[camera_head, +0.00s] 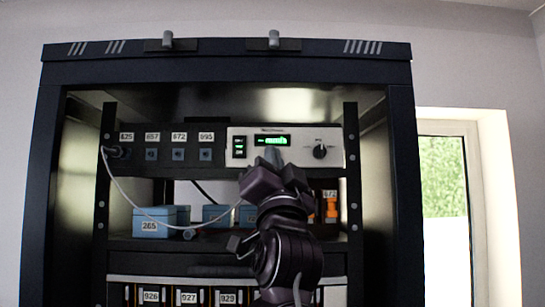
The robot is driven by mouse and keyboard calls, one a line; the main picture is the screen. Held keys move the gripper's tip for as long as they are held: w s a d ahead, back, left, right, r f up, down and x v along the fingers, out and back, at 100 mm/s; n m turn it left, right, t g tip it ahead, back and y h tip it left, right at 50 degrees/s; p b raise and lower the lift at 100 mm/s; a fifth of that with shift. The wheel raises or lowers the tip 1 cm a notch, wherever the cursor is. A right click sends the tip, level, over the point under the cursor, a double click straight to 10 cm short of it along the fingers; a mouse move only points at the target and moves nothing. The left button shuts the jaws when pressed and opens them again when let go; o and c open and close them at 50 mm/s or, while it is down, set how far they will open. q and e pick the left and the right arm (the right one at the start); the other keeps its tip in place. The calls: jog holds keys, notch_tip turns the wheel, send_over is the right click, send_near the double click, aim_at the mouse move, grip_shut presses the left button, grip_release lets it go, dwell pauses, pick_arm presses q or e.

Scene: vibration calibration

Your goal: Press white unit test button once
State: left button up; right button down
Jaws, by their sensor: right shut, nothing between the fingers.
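The white unit (298,148) sits on the upper shelf of the dark rack, right of a black panel. It has a lit green display (277,141), a switch at its left and a black knob (320,151) at its right. My right gripper (272,157) is shut and empty, with its tips just below the display, in front of the unit's lower face. It hides that part of the face, so I cannot see the test button or tell whether the tips touch the unit. My left gripper is not in view.
A black panel (165,153) with labelled sockets stands left of the unit, with a pale cable (122,190) hanging from it. Blue boxes (150,222) and an orange item (331,205) stand on the shelf below. Rack posts flank the shelves. A window is at right.

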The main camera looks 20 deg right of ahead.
jog(key=shift+s+a, duration=0.1)
jog(key=shift+s, duration=0.25)
jog(key=s, duration=0.2)
jog(key=s+a+b, duration=0.1)
jog(key=s, duration=0.1)
jog(key=shift+s+a, duration=0.2)
jog(key=shift+s, duration=0.2)
dwell(1.3)
